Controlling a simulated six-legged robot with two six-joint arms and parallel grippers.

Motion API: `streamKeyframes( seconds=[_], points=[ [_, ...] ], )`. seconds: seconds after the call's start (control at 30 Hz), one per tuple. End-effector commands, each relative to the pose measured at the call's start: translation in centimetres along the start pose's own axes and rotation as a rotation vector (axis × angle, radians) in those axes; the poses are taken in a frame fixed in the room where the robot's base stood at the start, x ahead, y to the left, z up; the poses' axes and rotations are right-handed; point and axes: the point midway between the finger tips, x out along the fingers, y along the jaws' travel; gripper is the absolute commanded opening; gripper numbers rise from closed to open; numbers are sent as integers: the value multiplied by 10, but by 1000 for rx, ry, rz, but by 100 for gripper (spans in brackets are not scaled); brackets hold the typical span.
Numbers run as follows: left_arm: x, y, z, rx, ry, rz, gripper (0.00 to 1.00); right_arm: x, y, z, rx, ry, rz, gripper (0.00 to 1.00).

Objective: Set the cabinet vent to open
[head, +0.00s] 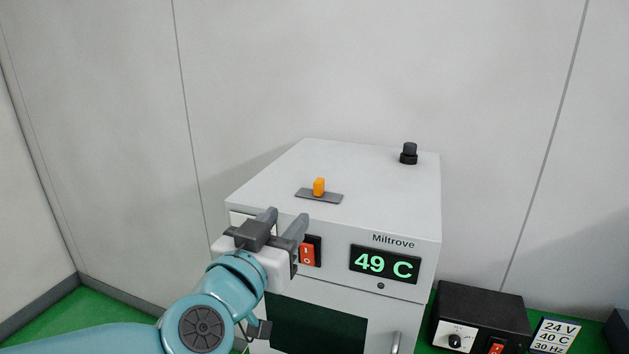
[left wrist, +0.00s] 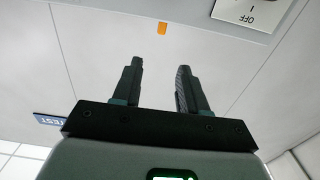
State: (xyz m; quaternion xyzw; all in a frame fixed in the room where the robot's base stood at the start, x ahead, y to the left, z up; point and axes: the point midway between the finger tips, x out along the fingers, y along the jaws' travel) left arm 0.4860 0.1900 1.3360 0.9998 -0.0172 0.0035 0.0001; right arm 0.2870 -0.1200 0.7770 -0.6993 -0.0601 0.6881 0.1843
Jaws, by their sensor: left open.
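The white Miltrove cabinet (head: 400,190) stands against the wall. On its top is a dark grey slotted plate (head: 327,198) with an orange knob (head: 319,186) standing near the plate's middle. No markings beside the plate can be read. The orange knob also shows in the left wrist view (left wrist: 162,28), beyond the fingertips and between them. My left gripper (head: 285,217) is open and empty at the cabinet's upper front edge, in front of and left of the knob, apart from it. It hides part of the cabinet's front. My right gripper is not in view.
The front has a red rocker switch (head: 307,254) close to my gripper and a display (head: 384,263) reading 49 C. A black knob (head: 409,153) stands at the top's back right. A black power box (head: 482,310) and a label card (head: 555,336) are at right.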

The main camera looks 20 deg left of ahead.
Motion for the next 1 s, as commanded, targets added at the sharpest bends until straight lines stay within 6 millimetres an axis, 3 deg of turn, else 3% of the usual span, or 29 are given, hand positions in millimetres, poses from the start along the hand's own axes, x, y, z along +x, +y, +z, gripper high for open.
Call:
streamKeyframes(
  seconds=[0.5, 0.7, 1.0],
  points=[
    [121, -3, 1, 1, -5, -1, 43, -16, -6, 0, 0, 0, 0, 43],
    [144, -4, 1, 0, -4, 0, 43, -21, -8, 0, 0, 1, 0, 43],
    [148, -4, 2, 0, -3, 0, 43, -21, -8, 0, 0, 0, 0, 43]
  ],
)
